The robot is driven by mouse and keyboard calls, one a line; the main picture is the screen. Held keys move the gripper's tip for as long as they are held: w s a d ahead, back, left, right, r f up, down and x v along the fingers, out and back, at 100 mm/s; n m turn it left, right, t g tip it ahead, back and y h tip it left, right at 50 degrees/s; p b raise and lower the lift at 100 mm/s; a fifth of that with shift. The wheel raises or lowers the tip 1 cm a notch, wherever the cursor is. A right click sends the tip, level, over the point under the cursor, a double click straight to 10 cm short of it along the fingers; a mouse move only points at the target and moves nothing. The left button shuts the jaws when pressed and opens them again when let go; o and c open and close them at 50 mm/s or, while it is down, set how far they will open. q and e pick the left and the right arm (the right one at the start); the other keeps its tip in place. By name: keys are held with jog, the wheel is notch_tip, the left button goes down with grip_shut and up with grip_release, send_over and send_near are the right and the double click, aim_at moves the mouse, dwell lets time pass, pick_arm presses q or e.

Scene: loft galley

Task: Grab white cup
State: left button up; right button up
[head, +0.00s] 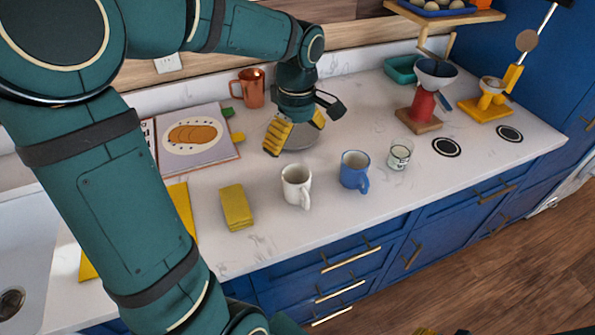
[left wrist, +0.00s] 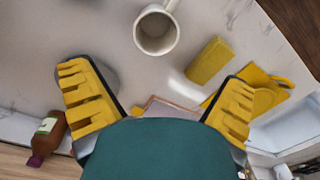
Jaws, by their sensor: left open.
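The white cup (head: 297,184) stands upright on the counter, near its front edge, with its handle toward the front. It also shows at the top of the left wrist view (left wrist: 156,30), open end toward the camera and empty. My left gripper (head: 295,134) is above the counter behind the cup, pointing down. Its yellow fingers are spread wide, also in the left wrist view (left wrist: 158,104), with nothing between them. The cup is apart from the fingers. Small yellow pieces at the bottom edge of the head view may be my right gripper (head: 440,332), mostly cut off.
A blue mug (head: 354,170) stands just right of the cup, then a glass (head: 399,155). A yellow sponge (head: 236,207) lies left of it. A grey round object (head: 300,143) is under my left gripper. A copper mug (head: 250,88) and open book (head: 190,140) are behind.

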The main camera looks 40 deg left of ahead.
pick_arm(q)
jog(key=b, duration=0.2)
send_over(297, 181)
jog(key=s+d, duration=0.1)
jog(key=s, duration=0.1)
jog(key=f, duration=0.8)
jog(key=shift+s+d+f, duration=0.15)
jog(key=shift+s, duration=0.05)
jog(key=shift+d+f+b, duration=0.15)
jog(key=shift+f+b, duration=0.2)
jog(key=shift+f, duration=1)
jog(key=shift+d+f+b, duration=0.15)
jog(key=shift+f+b, duration=0.2)
jog(key=shift+f, duration=0.95)
jog(key=shift+c, duration=0.3)
jog(key=c, duration=1.1)
jog(key=shift+c, duration=0.2)
